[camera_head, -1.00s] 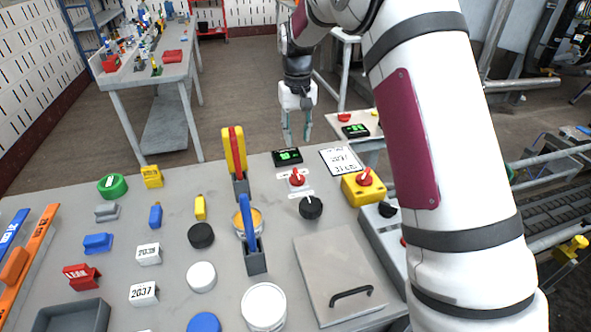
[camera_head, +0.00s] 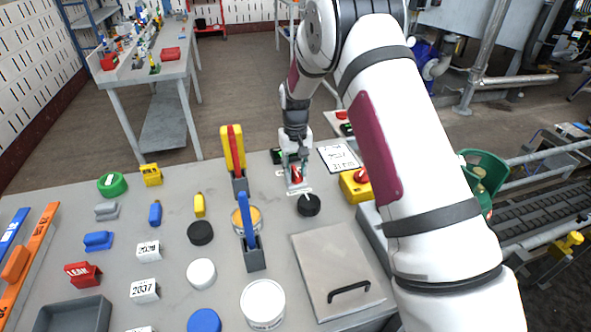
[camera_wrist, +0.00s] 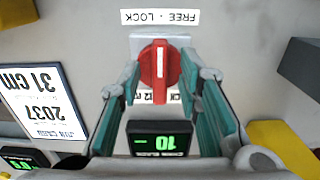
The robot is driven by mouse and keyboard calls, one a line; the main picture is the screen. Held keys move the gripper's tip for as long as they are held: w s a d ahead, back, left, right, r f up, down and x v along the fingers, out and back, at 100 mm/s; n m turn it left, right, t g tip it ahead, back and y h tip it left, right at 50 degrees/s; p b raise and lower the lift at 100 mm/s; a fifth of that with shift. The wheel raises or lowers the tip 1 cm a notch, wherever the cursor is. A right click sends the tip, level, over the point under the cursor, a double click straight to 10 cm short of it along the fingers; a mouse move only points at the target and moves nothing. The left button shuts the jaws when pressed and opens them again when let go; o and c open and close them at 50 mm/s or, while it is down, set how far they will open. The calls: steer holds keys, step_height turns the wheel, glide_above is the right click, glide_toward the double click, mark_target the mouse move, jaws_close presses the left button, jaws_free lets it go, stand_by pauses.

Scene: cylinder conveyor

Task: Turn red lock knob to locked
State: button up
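The red lock knob (camera_wrist: 159,62) sits on a light square plate in the wrist view, its white pointer line roughly vertical there. The upside-down "FREE · LOCK" label (camera_wrist: 160,17) lies above it. In the head view the red knob (camera_head: 296,173) is partly hidden by my gripper (camera_head: 296,181). My gripper (camera_wrist: 160,72) is open, with one finger on each side of the knob. Small gaps seem to remain between the fingers and the knob, but contact cannot be told for sure.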

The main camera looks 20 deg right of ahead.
jaws_close()
steer(key=shift+n, duration=0.3)
steer(key=n+b, duration=0.1)
steer(key=n, duration=0.1)
steer(key=shift+n, duration=0.3)
steer(key=n+b, duration=0.1)
steer(key=n, duration=0.2)
steer(key=shift+n+b, duration=0.3)
steer(key=n+b, duration=0.1)
steer(key=n, duration=0.4)
steer(key=shift+n, duration=0.3)
steer(key=n, duration=0.5)
steer(key=shift+n, duration=0.4)
